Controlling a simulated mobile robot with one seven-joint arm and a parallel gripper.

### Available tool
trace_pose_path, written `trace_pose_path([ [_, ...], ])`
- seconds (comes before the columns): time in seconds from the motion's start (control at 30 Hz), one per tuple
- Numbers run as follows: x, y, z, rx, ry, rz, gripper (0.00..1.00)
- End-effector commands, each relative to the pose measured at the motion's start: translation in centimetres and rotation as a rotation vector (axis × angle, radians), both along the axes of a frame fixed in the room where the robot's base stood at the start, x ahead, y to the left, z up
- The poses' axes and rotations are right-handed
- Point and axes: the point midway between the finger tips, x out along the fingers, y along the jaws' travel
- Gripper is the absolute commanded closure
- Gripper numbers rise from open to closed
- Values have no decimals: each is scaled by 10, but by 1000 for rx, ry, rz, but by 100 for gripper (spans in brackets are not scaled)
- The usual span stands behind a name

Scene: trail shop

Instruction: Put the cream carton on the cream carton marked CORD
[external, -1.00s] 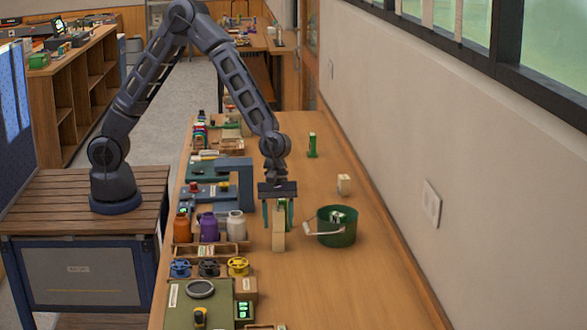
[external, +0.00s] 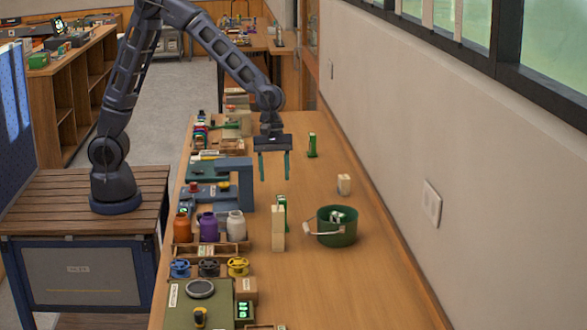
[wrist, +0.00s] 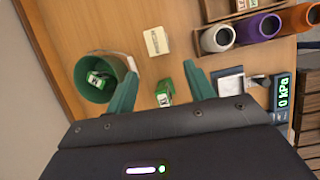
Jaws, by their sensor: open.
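Two cream cartons stand one on top of the other, the upper one (external: 278,217) resting on the lower one (external: 278,242), upright on the bench left of the green pot. The wrist view shows the top of the stack as a cream carton (wrist: 157,41) with a small dark marking I cannot read. No CORD lettering is legible. My gripper (external: 273,166) is open and empty, raised above and behind the stack, apart from it. In the wrist view the open fingers (wrist: 160,72) have nothing between them. Another cream carton (external: 344,184) stands alone nearer the wall.
A green pot (external: 337,234) with a handle and things inside stands right of the stack. A green-and-white carton (wrist: 165,94) is close behind the stack. Another green one (external: 312,146) stands farther back. Orange, purple and white jars (external: 208,227) stand left. The bench's front right is clear.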

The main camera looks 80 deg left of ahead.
Motion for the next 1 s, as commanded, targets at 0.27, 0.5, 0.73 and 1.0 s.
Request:
trace_pose_path([
  [0.27, -36, 69, 54, 111, -179, -249, 47],
  [0.5, -78, 130, 94, 221, -308, -481, 47],
  [0.73, -127, 184, 125, 323, -403, -697, 47],
  [1.0, -191, 241, 148, 437, -489, -947, 47],
])
